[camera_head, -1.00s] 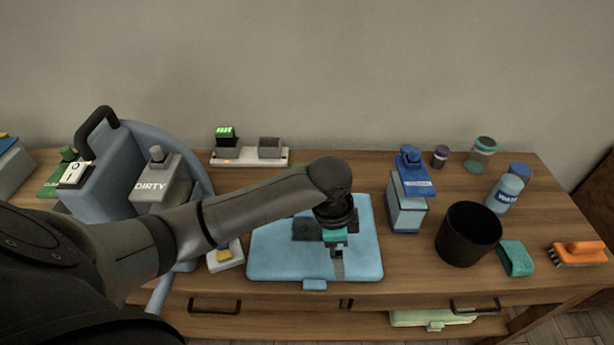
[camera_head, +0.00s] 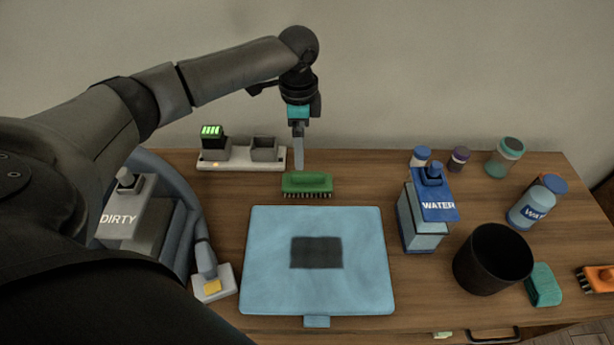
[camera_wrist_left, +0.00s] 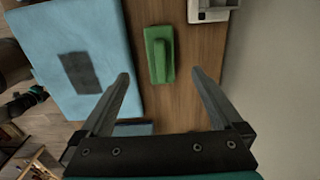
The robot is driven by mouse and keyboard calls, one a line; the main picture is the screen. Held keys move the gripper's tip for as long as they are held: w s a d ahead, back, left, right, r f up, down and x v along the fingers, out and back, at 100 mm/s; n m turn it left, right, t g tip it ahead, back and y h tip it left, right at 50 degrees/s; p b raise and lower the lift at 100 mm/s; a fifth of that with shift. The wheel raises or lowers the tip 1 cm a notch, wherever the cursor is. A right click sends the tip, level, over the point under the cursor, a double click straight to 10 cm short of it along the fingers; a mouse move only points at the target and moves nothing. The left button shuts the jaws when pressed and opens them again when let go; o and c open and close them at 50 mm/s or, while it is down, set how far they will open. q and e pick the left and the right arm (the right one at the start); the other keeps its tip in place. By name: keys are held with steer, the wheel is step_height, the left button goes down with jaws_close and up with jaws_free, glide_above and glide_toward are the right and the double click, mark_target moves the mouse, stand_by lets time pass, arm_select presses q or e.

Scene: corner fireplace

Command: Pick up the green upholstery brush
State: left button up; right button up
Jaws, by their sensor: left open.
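The green upholstery brush (camera_head: 307,183) lies on the wooden table behind the blue pad, with its bristles toward the front. In the left wrist view the green brush (camera_wrist_left: 159,54) lies beyond the fingertips, between the lines of the two fingers. My left gripper (camera_head: 299,165) hangs above the table, just behind and above the brush in the head view. It is open and empty; its two fingers (camera_wrist_left: 160,82) are spread apart and do not touch the brush. My right gripper is not in view.
A blue pad (camera_head: 270,280) with a dark patch lies in front of the brush. A charger dock (camera_head: 240,164) stands behind left. A blue water box (camera_head: 420,225), a black bin (camera_head: 492,258) and an orange brush (camera_head: 600,280) stand to the right. The wall is close behind.

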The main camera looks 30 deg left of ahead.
arm_select(q)
steer(key=b, duration=0.1)
glide_above(302, 182)
steer(key=f, duration=0.4)
steer(key=shift+w+a+f, duration=0.1)
steer(key=shift+a+f, duration=0.05)
steer(key=shift+a, duration=0.1)
step_height(302, 182, down, 3)
steer(key=shift+w+b, duration=0.1)
steer(key=shift+b, duration=0.3)
steer(key=shift+f, duration=0.85)
steer(key=f+b, duration=0.1)
steer(key=f, duration=0.1)
steer(key=f+b, duration=0.1)
steer(key=shift+w+f, duration=0.2)
steer(key=shift+f, duration=0.65)
steer(key=c, duration=1.5)
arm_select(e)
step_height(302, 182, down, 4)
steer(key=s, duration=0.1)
arm_select(q)
step_height(302, 182, up, 20)
steer(key=p, duration=0.5)
steer(key=shift+r, duration=0.1)
steer(key=shift+c, duration=0.2)
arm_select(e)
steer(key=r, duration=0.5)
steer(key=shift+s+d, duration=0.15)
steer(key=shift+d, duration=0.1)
